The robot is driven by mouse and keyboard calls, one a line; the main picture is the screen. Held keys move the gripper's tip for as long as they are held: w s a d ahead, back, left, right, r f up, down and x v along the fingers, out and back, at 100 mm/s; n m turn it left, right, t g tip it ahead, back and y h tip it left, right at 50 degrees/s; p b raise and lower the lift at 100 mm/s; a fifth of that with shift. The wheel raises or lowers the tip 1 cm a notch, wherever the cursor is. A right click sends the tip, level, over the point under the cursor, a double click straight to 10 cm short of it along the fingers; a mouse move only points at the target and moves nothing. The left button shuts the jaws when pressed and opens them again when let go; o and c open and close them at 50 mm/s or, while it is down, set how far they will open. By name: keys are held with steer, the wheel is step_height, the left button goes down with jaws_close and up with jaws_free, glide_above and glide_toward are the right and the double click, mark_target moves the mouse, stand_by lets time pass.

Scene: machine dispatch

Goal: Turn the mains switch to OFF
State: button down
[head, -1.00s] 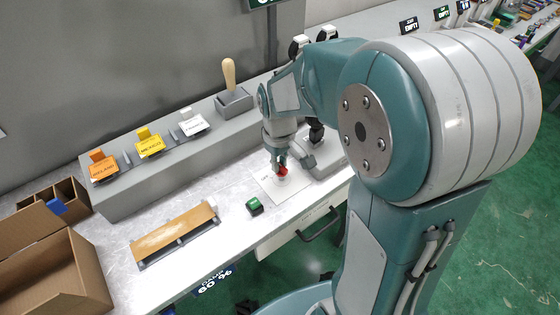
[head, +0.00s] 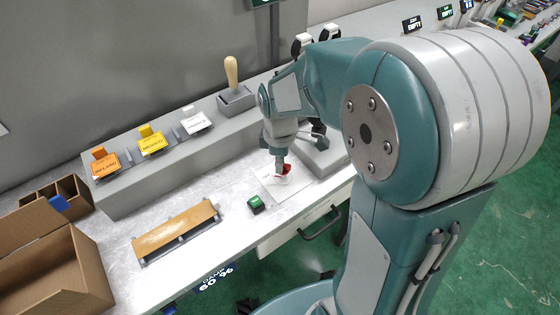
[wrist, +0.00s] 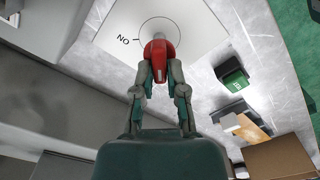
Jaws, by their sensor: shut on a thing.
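The mains switch is a red knob (wrist: 159,62) on a white plate (wrist: 112,22) with a circle and the word "ON" printed beside it. In the wrist view my gripper (wrist: 160,80) is shut on the red knob, one finger on each side. In the head view the knob (head: 284,169) is partly hidden behind my gripper (head: 281,166), and the white plate (head: 276,190) lies on the bench. The far side of the plate and any OFF mark are not visible.
A green button block (head: 256,203) sits just left of the plate. A brown-topped rack (head: 176,232) lies further left, with an open cardboard box (head: 80,262) beyond. A grey ledge (head: 135,193) with coloured tags and a wooden-handled tool (head: 231,75) runs behind.

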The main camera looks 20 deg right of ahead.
steer(key=shift+w, duration=0.1)
stand_by(0.4)
steer(key=c, duration=0.7)
jaws_free()
steer(key=shift+a, duration=0.1)
step_height(320, 180, up, 12)
steer(key=shift+f, duration=0.1)
steer(key=s+m+t, duration=0.2)
steer(key=s+m, duration=0.2)
steer(key=s, duration=0.1)
steer(key=s+r+m+t, duration=0.1)
steer(key=s+m, duration=0.3)
steer(key=s+r+m+t, duration=0.1)
steer(key=s+m+t, duration=0.1)
steer(key=s+m, duration=0.2)
steer(key=shift+s+d+r+m+t, duration=0.15)
steer(key=shift+s+d, duration=0.05)
steer(key=shift+s, duration=0.2)
steer(key=shift+s+d+r+m+t, duration=0.1)
steer(key=shift+s+d+m+t, duration=0.1)
steer(key=shift+s, duration=0.2)
